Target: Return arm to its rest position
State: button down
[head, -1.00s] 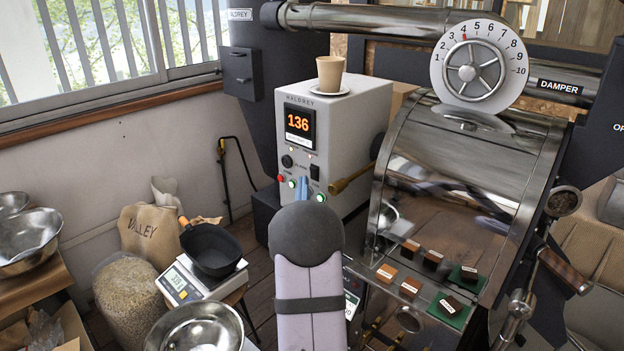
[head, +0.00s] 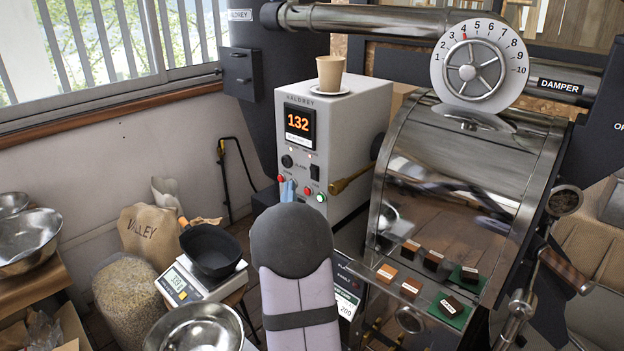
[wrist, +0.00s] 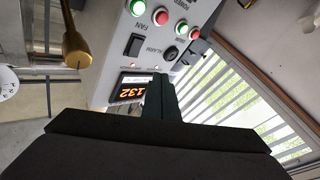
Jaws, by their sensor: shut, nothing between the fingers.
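My arm rises from the bottom middle of the head view, its dark rounded wrist in front of the grey control box (head: 325,165). Only the bluish tip of my gripper (head: 289,190) shows above the wrist, by the box's lower buttons; whether it touches the box cannot be told. In the wrist view my gripper (wrist: 158,82) is shut with its fingers together and nothing between them. It points toward the control box panel (wrist: 178,35), overlapping the edge of the lit display (wrist: 135,90), which reads 132.
A paper cup (head: 330,72) on a saucer stands on the control box. The glossy metal roaster (head: 470,150) is to the right, with small labelled blocks in front. A black pan (head: 212,250) sits on a scale at left, near a metal bowl (head: 200,330) and bean sack (head: 128,292).

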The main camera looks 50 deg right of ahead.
dwell(0.3)
notch_tip(320, 180, down, 16)
jog(key=a+m+g+y, duration=0.2)
jog(key=a+g+y, duration=0.15)
jog(key=y, duration=0.25)
jog(key=s+a+f+g+y, duration=0.6)
jog(key=s+a+f, duration=0.45)
jog(key=f, duration=0.25)
jog(key=s+a+r+n+g+y+p, duration=0.1)
jog(key=s+a+r+g+y, duration=0.15)
jog(key=s+a, duration=0.5)
jog(key=s+a+r+n+g+y+p, duration=0.1)
jog(key=s+a+r+g+y+p, duration=0.2)
jog(key=s+a, duration=0.5)
jog(key=w+a+r+n+t+h+p, duration=0.1)
jog(key=w+a+r+n, duration=0.3)
jog(key=a+r, duration=0.5)
jog(key=shift+w+a+r+n+h+p, duration=0.25)
jog(key=shift+n+h+p, duration=0.35)
jog(key=shift+p, duration=0.25)
